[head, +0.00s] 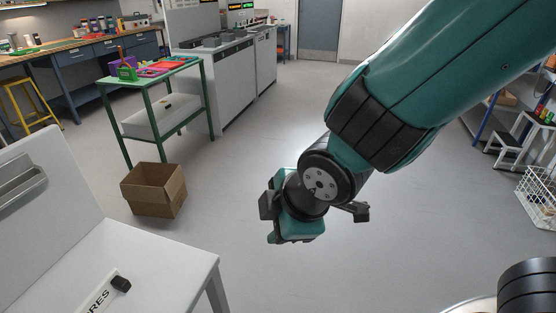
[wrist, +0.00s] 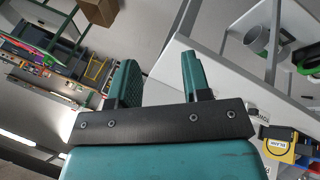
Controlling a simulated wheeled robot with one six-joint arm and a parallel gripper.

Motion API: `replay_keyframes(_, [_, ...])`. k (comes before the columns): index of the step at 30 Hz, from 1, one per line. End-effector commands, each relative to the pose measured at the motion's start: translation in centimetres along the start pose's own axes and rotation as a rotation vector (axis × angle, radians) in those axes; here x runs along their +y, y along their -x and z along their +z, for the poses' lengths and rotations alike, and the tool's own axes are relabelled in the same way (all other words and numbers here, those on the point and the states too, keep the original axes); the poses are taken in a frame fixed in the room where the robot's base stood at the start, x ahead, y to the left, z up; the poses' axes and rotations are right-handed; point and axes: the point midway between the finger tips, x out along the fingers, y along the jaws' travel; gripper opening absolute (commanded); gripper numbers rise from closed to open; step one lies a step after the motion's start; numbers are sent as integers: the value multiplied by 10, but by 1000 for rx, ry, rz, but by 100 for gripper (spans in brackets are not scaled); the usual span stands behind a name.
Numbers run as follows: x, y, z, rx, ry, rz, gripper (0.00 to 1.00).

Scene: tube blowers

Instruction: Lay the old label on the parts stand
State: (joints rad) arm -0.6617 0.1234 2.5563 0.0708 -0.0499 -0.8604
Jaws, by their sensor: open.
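A white strip label (head: 103,291) with dark letters ending in "RES" lies at the front of the white table (head: 150,255), at lower left in the head view. A black knob-like piece (head: 121,284) sits at its end; I cannot tell whether this is the old label. A green-framed stand (head: 158,78), which may be the parts stand, is farther back at left, with a red mat and bins on top. My gripper (head: 297,232) hangs over open floor, right of the white table. In the wrist view its fingers (wrist: 160,82) are apart with nothing between them.
A cardboard box (head: 154,190) stands on the floor between the white table and the green stand. A yellow stool (head: 28,100) and a workbench are at far left. A white wire basket (head: 537,195) is at right. The middle floor is clear.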

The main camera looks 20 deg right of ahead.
Motion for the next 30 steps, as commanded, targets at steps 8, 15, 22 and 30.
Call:
replay_keyframes(8, [-39, 111, 17, -70, -836, -381, 44])
replay_keyframes(15, [-54, 137, 21, -131, -959, -453, 44])
replay_keyframes(22, [-54, 136, 21, -131, -956, -453, 44])
replay_keyframes(30, [-54, 136, 21, -130, -955, -452, 44])
